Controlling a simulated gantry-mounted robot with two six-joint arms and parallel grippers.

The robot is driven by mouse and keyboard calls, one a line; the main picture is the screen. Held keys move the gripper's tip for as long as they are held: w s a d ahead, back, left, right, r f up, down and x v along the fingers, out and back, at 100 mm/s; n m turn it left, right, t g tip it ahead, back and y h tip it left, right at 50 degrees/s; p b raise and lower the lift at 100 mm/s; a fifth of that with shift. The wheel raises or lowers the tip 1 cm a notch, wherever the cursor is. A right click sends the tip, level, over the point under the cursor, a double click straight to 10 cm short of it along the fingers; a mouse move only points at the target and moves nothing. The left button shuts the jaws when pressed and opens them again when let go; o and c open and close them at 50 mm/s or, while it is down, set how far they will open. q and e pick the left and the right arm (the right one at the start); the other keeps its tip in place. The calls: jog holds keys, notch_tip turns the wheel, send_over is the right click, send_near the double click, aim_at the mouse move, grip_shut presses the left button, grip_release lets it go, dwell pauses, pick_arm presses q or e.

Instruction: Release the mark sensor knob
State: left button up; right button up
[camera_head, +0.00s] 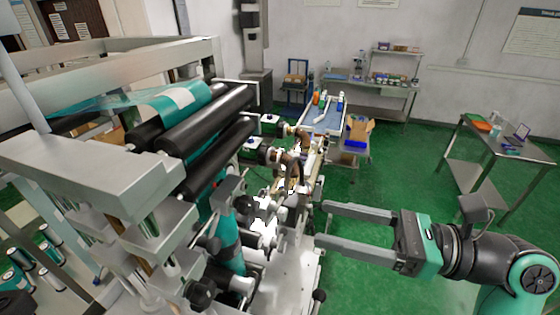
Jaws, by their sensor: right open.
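The sleeve applicator (120,170) fills the left and middle of the head view. Several dark knobs show on its near side: one round black knob (247,208) beside bright white parts, one lower down (200,293), and a small one (320,296) at the lower right edge. I cannot tell which is the mark sensor knob. My right gripper (321,223) comes in from the right with its two long grey fingers apart and nothing between them. Its fingertips are close to the machine's right edge; whether they touch it is unclear. My left gripper is not in view.
Black rollers (210,118) carry teal film at the upper left. A conveyor (328,120) with bottles runs toward the back. A steel table (500,150) stands at the right, and a bench (370,85) by the wall. Green floor (410,165) is open beyond my right arm.

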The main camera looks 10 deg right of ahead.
aim_at(250, 204)
jog(key=p+x, duration=0.2)
jog(key=x, duration=0.8)
jog(key=shift+w+a+r+p, duration=0.15)
jog(key=shift+a+p, duration=0.2)
jog(key=shift+a, duration=0.05)
jog(key=shift+w+a, duration=0.25)
jog(key=shift+a, duration=0.25)
grip_shut()
